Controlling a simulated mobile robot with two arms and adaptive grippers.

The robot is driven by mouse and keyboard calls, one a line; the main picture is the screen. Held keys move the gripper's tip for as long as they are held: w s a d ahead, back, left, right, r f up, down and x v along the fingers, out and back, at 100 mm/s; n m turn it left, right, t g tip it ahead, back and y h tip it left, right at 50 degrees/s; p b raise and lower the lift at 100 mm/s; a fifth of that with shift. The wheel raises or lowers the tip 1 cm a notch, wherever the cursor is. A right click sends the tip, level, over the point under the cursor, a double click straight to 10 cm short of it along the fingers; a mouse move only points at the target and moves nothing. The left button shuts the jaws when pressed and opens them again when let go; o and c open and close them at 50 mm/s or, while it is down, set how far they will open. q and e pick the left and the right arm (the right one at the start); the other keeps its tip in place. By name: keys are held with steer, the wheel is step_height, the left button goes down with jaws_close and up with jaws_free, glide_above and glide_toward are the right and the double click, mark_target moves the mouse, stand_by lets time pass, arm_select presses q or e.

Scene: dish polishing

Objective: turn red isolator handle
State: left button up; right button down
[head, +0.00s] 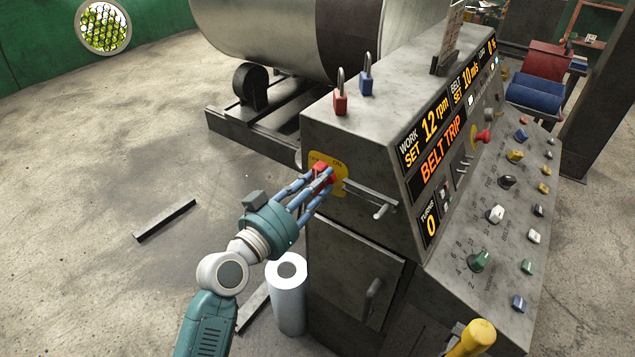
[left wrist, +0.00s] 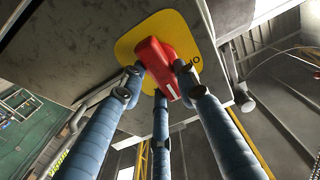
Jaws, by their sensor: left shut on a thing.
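The red isolator handle (head: 321,170) sits on a yellow plate (head: 340,170) on the left side of the grey control cabinet. In the left wrist view the handle (left wrist: 155,62) lies tilted across its yellow plate (left wrist: 183,28), with a white mark at its lower end. My left gripper (head: 318,180) is at the handle, its blue fingers shut around it; the fingers (left wrist: 160,88) also show on both sides of the handle and below it. Part of the handle is hidden by the fingers in the head view. My right gripper is not in view.
A red padlock (head: 340,103) and a blue padlock (head: 366,84) stand on the cabinet top. A metal lever (head: 380,211) juts out right of the plate. A white roll (head: 288,297) stands below my left wrist. The display reads "BELT TRIP". The floor at left is mostly clear.

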arm_select(q)
steer(key=shift+n, duration=0.3)
steer(key=n+p, duration=0.1)
steer(key=n, duration=0.3)
steer(key=a+n+p, duration=0.1)
steer(key=n, duration=0.4)
steer(key=w+n+p, duration=0.1)
steer(key=n+p, duration=0.1)
steer(key=n, duration=0.2)
steer(key=shift+a, duration=0.15)
steer(key=shift+w+a+f+n+p, duration=0.1)
steer(key=shift+f+n+p, duration=0.1)
steer(key=shift+n, duration=0.85)
steer(key=shift+a+f+n+p, duration=0.1)
steer(key=shift+n+p, duration=0.05)
steer(key=shift+n, duration=0.9)
steer(key=shift+d, duration=0.1)
steer(key=o, duration=1.2)
steer(key=shift+c, duration=0.2)
